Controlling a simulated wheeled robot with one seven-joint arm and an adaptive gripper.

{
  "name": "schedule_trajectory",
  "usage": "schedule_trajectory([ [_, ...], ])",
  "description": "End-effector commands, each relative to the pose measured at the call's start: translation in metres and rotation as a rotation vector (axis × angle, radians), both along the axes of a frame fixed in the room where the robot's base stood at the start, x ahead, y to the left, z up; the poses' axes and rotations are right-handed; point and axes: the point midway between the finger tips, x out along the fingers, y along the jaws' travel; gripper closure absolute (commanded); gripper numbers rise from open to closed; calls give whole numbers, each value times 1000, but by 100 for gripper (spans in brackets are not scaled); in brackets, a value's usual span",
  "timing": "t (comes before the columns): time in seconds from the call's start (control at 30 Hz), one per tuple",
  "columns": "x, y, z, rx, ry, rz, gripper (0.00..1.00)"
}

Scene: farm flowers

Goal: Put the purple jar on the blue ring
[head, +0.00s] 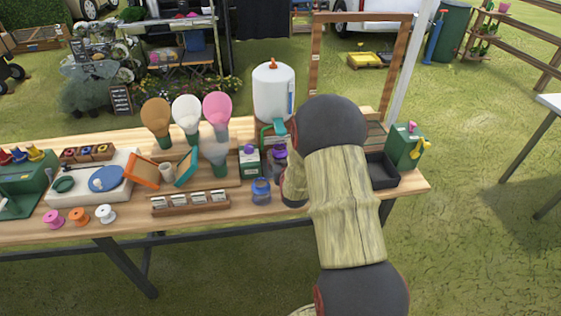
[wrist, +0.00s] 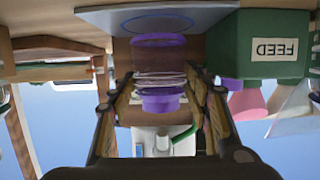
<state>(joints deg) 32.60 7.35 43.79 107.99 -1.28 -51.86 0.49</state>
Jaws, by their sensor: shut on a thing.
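The purple jar (wrist: 159,80) has a clear middle and purple ends. In the upside-down wrist view it is upright between the fingers of my gripper (wrist: 162,104), which is shut on it. The blue ring (wrist: 157,22) is on a pale plate (wrist: 92,14), close by the jar's base. I cannot tell whether the jar touches the plate. In the head view the purple jar (head: 279,153) is partly hidden by my gripper and arm. The ring cannot be made out there.
A blue jar (head: 261,191) stands in front of the purple one. A green-and-white FEED carton (head: 250,164) stands just left. A white dispenser (head: 273,92) is behind, and a dark tray (head: 382,170) is right of my arm. A wooden rack (head: 190,202) lies left.

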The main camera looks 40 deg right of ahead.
Motion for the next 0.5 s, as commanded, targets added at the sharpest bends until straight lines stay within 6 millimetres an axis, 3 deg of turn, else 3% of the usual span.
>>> schedule_trajectory([
  [0.07,0,0,-11,-1,-2,0,83],
  [0.47,0,0,-14,-2,-3,0,83],
  [0.5,0,0,-14,-1,-1,0,49],
])
